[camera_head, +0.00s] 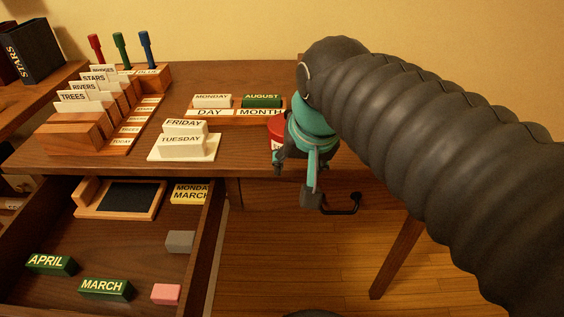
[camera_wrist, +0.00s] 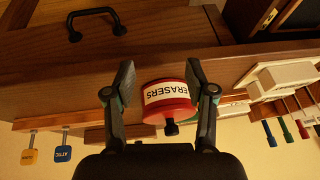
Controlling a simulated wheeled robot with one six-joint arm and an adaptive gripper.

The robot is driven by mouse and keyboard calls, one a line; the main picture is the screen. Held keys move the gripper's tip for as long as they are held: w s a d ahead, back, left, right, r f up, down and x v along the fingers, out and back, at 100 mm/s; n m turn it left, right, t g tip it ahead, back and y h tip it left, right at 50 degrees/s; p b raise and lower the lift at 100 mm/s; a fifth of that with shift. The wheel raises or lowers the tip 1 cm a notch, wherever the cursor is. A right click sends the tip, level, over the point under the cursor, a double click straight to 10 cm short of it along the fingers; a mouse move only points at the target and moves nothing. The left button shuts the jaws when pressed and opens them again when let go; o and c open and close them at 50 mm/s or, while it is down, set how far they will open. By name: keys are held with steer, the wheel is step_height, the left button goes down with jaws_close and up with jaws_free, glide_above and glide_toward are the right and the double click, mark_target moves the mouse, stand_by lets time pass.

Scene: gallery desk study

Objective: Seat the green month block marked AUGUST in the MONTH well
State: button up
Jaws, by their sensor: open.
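The green AUGUST block (camera_head: 262,101) sits in the wooden holder (camera_head: 232,120) behind the MONTH label, its top level and standing above the label. I cannot see how deep it sits. A white MONDAY block (camera_head: 212,100) sits behind the DAY label to its left. My gripper (camera_head: 300,172) is at the desk's front edge, right of and nearer than the holder. In the wrist view my gripper (camera_wrist: 160,78) is open, with a red ERASERS tin (camera_wrist: 168,100) showing between its fingers; contact cannot be told.
White FRIDAY and TUESDAY blocks (camera_head: 182,139) stand on a white base at the front. A wooden card rack (camera_head: 120,133) is at left. The open drawer (camera_head: 140,235) holds green APRIL (camera_head: 51,264) and MARCH (camera_head: 105,288) blocks, a grey block and a pink one.

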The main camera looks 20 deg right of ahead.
steer(key=s+f+n, duration=0.3)
steer(key=s+f, duration=0.2)
steer(key=f, duration=0.1)
steer(key=shift+f+n+t, duration=0.15)
steer(key=shift+n+t, duration=0.15)
steer(key=shift+t, duration=0.1)
steer(key=shift+c, duration=0.2)
